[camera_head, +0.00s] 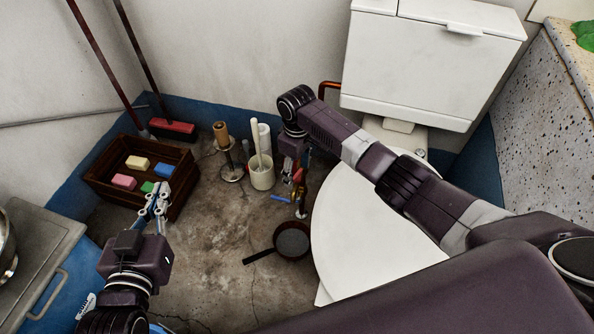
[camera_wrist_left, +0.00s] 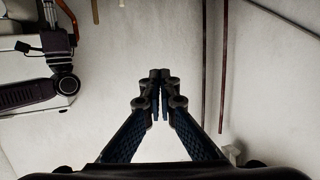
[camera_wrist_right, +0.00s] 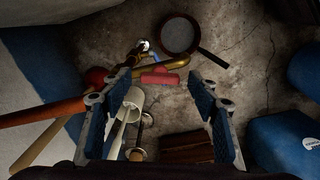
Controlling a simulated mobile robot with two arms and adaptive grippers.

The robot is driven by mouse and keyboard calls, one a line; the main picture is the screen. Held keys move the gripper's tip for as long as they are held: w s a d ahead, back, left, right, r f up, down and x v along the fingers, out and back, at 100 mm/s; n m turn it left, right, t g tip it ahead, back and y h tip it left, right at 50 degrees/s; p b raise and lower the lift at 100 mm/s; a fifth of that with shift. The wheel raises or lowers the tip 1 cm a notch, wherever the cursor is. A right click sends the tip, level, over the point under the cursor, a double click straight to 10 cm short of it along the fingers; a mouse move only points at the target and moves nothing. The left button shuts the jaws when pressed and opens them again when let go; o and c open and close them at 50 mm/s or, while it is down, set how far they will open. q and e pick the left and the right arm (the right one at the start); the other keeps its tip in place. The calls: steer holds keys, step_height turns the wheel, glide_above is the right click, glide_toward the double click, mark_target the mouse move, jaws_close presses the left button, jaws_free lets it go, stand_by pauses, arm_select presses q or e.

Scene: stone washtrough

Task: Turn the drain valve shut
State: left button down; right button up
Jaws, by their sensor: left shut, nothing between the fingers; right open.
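The drain valve is a small brass fitting low above the floor, beside the white round-edged surface. Its brass part (camera_head: 301,205) shows in the head view below my right gripper, with a blue lever (camera_head: 282,198) to its left. In the right wrist view the brass pipe (camera_wrist_right: 178,63), blue lever (camera_wrist_right: 152,58) and a red grip (camera_wrist_right: 160,79) lie beyond the fingertips. My right gripper (camera_wrist_right: 158,92) is open, its fingers apart and apparently empty. In the head view it is partly hidden by its own wrist. My left gripper (camera_wrist_left: 160,76) is shut and empty, near the wooden crate (camera_head: 182,205).
A white pot with a brush (camera_head: 262,178) and a paper-roll stand (camera_head: 231,172) stand left of the valve. A dark pan (camera_head: 292,243) lies in front. The crate holds coloured blocks. A white cistern (camera_head: 420,65) is behind. Floor left of the pan is clear.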

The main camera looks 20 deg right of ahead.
steer(key=c, duration=1.2)
steer(key=shift+o, duration=0.2)
